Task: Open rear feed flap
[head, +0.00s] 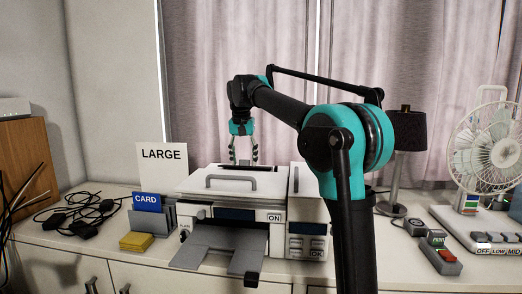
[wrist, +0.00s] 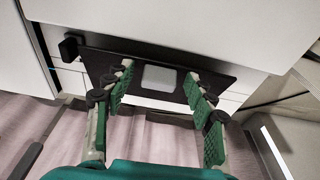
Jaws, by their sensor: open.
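The white printer (head: 235,185) stands on the counter, its grey front tray out. A dark panel that looks like the rear feed flap (wrist: 215,83) lies along the printer's back edge in the wrist view, with a light grey patch in its middle. A small black block (wrist: 70,47) sits at its left end. I cannot tell how far the flap is open. My gripper (head: 243,158) points down behind the printer's top. In the wrist view my gripper (wrist: 158,76) is open and empty, its green-padded fingers on either side of the grey patch. Contact is unclear.
A LARGE sign (head: 162,165), blue CARD holder (head: 147,203) and yellow block (head: 136,241) stand left of the printer, near black cables (head: 80,213). A lamp (head: 402,150) and fan (head: 485,145) stand right. Curtains (head: 210,80) hang close behind my gripper.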

